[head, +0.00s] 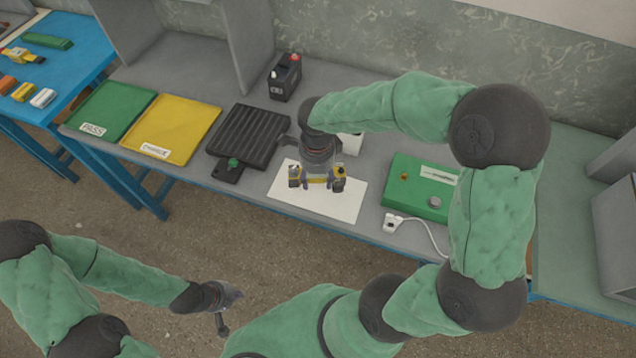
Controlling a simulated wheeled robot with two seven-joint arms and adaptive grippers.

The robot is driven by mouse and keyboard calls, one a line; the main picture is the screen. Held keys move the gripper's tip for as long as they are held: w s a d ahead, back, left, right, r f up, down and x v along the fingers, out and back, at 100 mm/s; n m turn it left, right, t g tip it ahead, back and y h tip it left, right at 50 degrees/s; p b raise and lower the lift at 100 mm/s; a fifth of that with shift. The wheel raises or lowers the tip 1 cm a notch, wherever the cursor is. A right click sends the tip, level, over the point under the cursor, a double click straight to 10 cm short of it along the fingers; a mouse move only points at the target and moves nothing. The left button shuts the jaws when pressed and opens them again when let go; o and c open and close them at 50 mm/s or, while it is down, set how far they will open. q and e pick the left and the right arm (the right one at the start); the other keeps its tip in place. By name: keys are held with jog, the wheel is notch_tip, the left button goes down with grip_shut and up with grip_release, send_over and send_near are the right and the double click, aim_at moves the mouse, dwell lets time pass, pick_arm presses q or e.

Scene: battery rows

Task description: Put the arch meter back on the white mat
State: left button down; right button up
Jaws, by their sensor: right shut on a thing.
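The arch meter (338,184), yellow and black with two legs, is at the white mat (288,199), over its upper part. My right gripper (317,178) comes down on it from above and is shut on it between the legs. I cannot tell whether the meter's feet touch the mat or hang just above it. The front of the mat is bare. My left gripper (222,318) is low at the bottom of the view, over the floor and away from the bench; its fingers are too small and dark to read.
Left of the mat are a black ribbed tray (250,135), a yellow CHARGE tray (178,125) and a green PASS tray (112,108). A black battery (285,78) stands behind. A green box (420,185) and a white cabled piece (393,223) are on the right. A white block (351,144) is partly hidden.

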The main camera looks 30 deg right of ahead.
jog(key=shift+w+d+f, duration=0.15)
jog(key=shift+d+f, duration=0.05)
jog(key=shift+f, duration=0.15)
jog(key=shift+w+d+f+b, duration=0.1)
jog(key=shift+f+b, duration=0.5)
jog(key=shift+f, duration=1)
jog(key=shift+f, duration=0.1)
jog(key=o, duration=1.1)
jog(key=shift+f, duration=0.1)
jog(key=o, duration=0.5)
jog(key=shift+r, duration=0.55)
notch_tip(320, 180, up, 11)
jog(key=p, duration=0.3)
jog(key=shift+r+p, duration=0.15)
jog(key=shift+p, duration=0.25)
